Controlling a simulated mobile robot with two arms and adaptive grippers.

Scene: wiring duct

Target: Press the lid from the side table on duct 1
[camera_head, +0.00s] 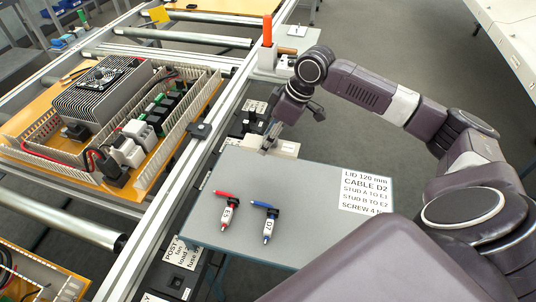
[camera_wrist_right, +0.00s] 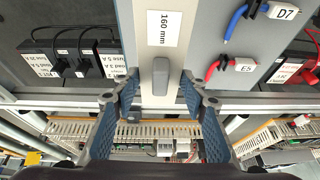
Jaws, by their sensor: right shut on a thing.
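My right gripper (camera_head: 270,143) is at the far edge of the grey side table (camera_head: 300,215). It is shut on a pale lid (camera_head: 287,148), mostly hidden by the gripper. In the wrist view the lid (camera_wrist_right: 142,50) has a grey grip block (camera_wrist_right: 160,76) and a label reading 160 mm, with the right fingers (camera_wrist_right: 160,95) on either side. I cannot tell whether the lid touches the table. Slotted pale ducts (camera_head: 178,135) run along the orange panel to the left; I cannot tell which is duct 1. My left gripper does not show.
A red-tipped plug (camera_head: 226,209) marked E5 and a blue-tipped plug (camera_head: 268,224) marked D7 lie on the side table, near a printed card (camera_head: 365,191). A metal rail (camera_head: 180,190) separates table and panel. An orange-handled tool (camera_head: 267,32) stands beyond.

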